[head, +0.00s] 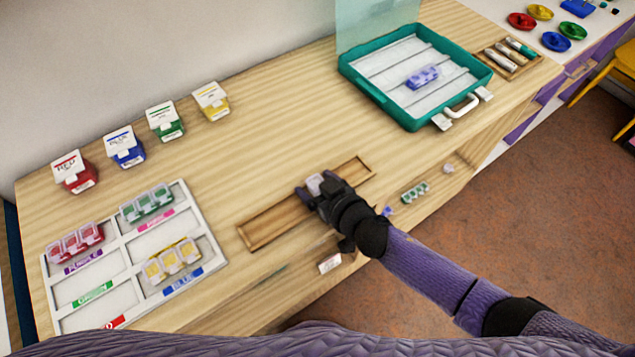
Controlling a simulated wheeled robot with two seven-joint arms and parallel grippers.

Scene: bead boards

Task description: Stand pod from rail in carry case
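The wooden rail (263,233) lies on the table's front part, a long shallow tray. My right gripper (316,187) is over its middle. A small pod with a pale, clear-looking top (315,182) shows between the fingers; whether they touch it is not clear. The gripper hides part of the pod and rail. The teal carry case (377,93) stands open at the back right, with a pale floor divided by thin lines. One blue-purple pod (422,77) sits in it near the middle. My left gripper is not in view.
A white sorting tray (118,246) at left holds red, green and yellow pods. Several coloured boxes (125,147) stand along the wall. A wooden marker tray (507,58) is right of the case. Table between boxes and case is clear.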

